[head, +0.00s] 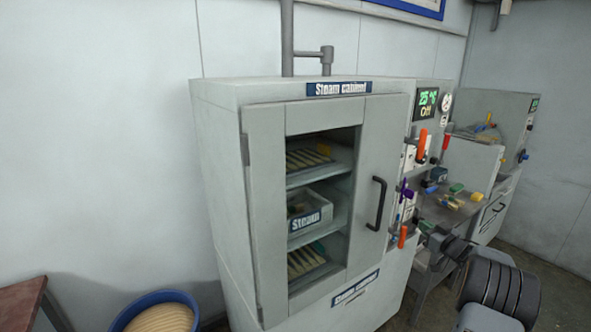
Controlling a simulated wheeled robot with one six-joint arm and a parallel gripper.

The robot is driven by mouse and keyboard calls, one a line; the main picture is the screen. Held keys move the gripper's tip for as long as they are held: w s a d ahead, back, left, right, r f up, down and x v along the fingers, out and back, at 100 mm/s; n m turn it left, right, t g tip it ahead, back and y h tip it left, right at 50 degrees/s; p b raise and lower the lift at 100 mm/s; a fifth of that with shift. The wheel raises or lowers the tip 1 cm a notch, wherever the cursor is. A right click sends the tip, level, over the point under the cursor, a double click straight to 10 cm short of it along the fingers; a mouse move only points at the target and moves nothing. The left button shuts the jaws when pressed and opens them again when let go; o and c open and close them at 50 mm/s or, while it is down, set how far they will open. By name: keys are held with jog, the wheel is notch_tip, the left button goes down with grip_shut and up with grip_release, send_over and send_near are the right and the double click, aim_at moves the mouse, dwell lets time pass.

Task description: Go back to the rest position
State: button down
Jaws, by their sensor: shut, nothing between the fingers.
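My arm comes in at the lower right. My gripper (428,232) shows small and dark at its end, in front of the right side of the steam cabinet (225,190). It is shut and empty. It is apart from the black door handle (377,203); whether it touches any control is too small to tell. The cabinet door (268,200) is closed. Through its window I see wooden pieces on shelves and a box labelled "Steam" (306,219). The display (426,104) reads 25 °C and Off.
Orange, red and purple handled controls line the cabinet's right side. Beyond it a small table (450,212) carries several coloured items, with another grey machine (490,105) behind. A blue tub (125,318) and a brown table (20,300) stand at the lower left.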

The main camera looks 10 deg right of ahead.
jog(key=s+d+f+m+g+h, duration=0.3)
jog(key=d+f+m+g+h, duration=0.1)
jog(key=d+f+h, duration=0.25)
jog(key=s+a+m+g+h, duration=0.2)
jog(key=s+a+g+h, duration=0.1)
jog(key=s+a+g, duration=0.15)
jog(key=s+a+r+n+g+y, duration=0.1)
jog(key=s+a+r+y, duration=0.1)
jog(key=s+a, duration=0.6)
jog(key=s+a+r+n+g+y, duration=0.1)
jog(key=s+a+r, duration=0.3)
jog(key=a, duration=1.2)
jog(key=s+a+r+n+g+y, duration=0.1)
jog(key=s+a+r+g+y, duration=0.1)
jog(key=s+a, duration=1)
jog(key=shift+a+r+g+y, duration=0.35)
jog(key=shift+a+r+y, duration=0.15)
jog(key=shift+r+y, duration=0.05)
